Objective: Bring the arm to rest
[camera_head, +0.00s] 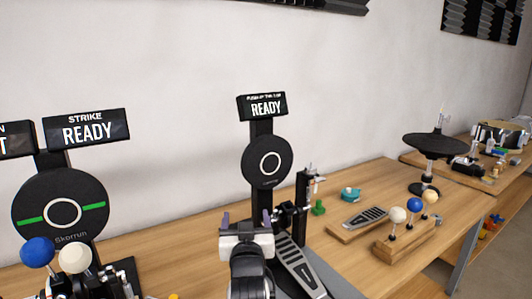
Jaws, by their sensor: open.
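My gripper (246,222) shows at the bottom middle of the head view, seen from behind, with its two dark fingers standing up and apart. It is open, and I see nothing between the fingers. My arm comes up from the lower edge below it. The gripper stands in front of a round black pad (268,162) on a post with a sign (262,106) that reads READY. I cannot tell the gap between them.
A second pad (60,208) with a STRIKE READY sign (87,127) stands left. A pedal (300,268) is right of my gripper. A wooden block (408,243) holds ball-headed mallets. A black disc (434,145) stands farther right. Bare table (165,245) shows between the pads.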

